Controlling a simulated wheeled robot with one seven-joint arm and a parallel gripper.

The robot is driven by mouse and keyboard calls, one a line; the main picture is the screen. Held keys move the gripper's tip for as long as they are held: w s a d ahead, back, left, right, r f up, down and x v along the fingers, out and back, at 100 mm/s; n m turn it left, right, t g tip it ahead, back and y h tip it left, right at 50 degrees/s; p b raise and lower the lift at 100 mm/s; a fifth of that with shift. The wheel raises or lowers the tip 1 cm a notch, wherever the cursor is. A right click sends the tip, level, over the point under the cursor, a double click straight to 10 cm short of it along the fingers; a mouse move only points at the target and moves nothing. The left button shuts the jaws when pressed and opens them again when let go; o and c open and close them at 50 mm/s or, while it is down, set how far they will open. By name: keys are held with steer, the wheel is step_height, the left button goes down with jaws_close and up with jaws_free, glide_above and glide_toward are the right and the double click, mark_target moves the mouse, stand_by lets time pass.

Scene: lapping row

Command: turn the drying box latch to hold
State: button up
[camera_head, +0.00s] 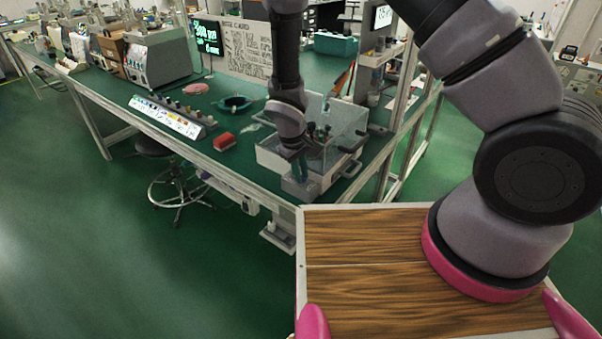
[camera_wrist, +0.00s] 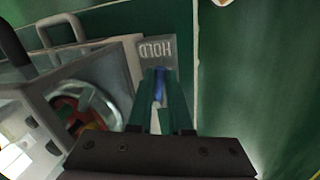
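The drying box (camera_head: 272,158) stands at the near corner of the green bench, with clear walls and a pale base. My gripper (camera_head: 300,178) points down at its front side in the head view and hides the latch there. In the wrist view my gripper's green fingers (camera_wrist: 162,100) stand close together with a narrow blue piece, seemingly the latch (camera_wrist: 158,86), between their tips. The fingers appear shut on it. A grey plate marked HOLD (camera_wrist: 157,50), its letters appearing inverted, lies just past the fingertips. The latch's exact angle is hard to read.

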steer(key=shift+w+d+n, duration=0.2)
steer(key=shift+n, duration=0.5)
steer(key=shift+w+d+n, duration=0.15)
steer(key=shift+d+n, duration=0.05)
steer(key=shift+n, duration=0.5)
jaws_close()
steer(key=o, duration=0.7)
jaws_free()
steer(key=shift+o, duration=0.2)
